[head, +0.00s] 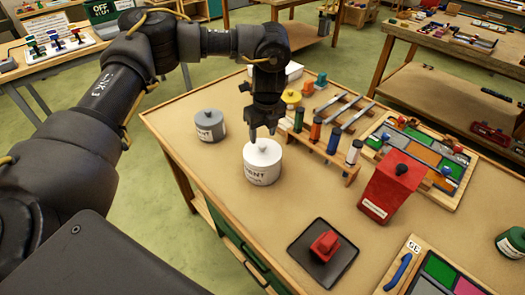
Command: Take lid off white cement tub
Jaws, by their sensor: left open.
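The white cement tub (262,168) stands upright on the workbench, with black lettering on its side. Its white lid (262,150) with a small knob on top sits on the tub. My left gripper (262,132) points down just above the lid, its fingertips open near the knob. I cannot tell whether the fingertips touch the knob. My right gripper does not show.
A grey lidded tub (209,126) stands to the left of the white one. A wooden rack (322,152) of upright tools stands close on the right. A red box (388,190) and a dark tray (312,262) with a red block are nearer. Bare bench (205,165) lies left of the tub.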

